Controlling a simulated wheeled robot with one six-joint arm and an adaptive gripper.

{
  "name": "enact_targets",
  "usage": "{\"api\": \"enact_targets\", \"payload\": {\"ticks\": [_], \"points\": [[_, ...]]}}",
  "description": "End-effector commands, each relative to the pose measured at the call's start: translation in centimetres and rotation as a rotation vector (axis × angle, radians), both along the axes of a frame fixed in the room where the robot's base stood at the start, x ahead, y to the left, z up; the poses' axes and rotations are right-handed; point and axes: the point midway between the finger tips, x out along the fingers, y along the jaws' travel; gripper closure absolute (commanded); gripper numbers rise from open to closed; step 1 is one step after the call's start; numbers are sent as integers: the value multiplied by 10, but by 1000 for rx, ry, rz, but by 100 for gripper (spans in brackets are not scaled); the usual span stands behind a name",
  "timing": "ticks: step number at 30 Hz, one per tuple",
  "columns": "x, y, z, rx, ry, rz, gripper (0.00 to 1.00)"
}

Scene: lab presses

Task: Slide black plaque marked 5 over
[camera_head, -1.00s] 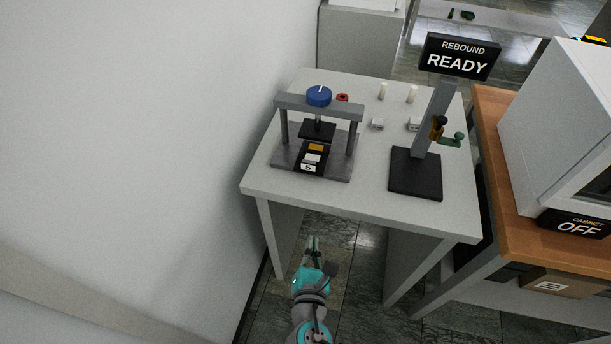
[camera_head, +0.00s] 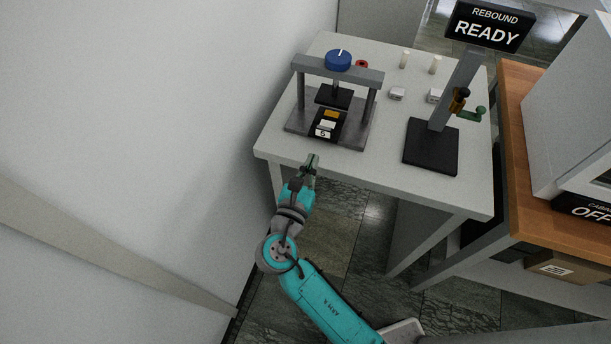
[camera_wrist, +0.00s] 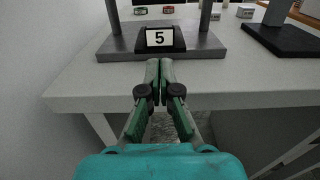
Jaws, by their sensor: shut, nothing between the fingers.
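The black plaque marked 5 (camera_head: 326,125) lies on the grey base of a small press (camera_head: 297,127), with its white 5 label at the front edge and an orange patch behind. In the wrist view the plaque (camera_wrist: 178,47) stands just beyond my fingertips, its label facing me. My gripper (camera_head: 314,157) is shut and empty, at the table's front edge, in front of the press and apart from the plaque. It also shows in the wrist view (camera_wrist: 160,64), fingertips together, pointing at the plaque. The press's black plate (camera_head: 333,96) hangs above the rear of the plaque.
A blue knob (camera_head: 338,60) tops the press. A black-based stand (camera_head: 430,146) with a green handle is at the right, under a REBOUND READY sign (camera_head: 487,25). Small white blocks (camera_head: 397,93) sit behind. A wall is close on the left.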

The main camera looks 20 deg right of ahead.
Motion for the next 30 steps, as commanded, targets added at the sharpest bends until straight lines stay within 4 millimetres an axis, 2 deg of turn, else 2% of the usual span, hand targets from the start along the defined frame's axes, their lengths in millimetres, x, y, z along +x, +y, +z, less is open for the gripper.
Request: {"api": "enact_targets", "payload": {"ticks": [6, 12, 30], "points": [[31, -23, 0, 2, -1, -4, 100], [49, -36, 0, 1, -1, -1, 100], [60, -44, 0, 1, -1, -1, 100]]}}
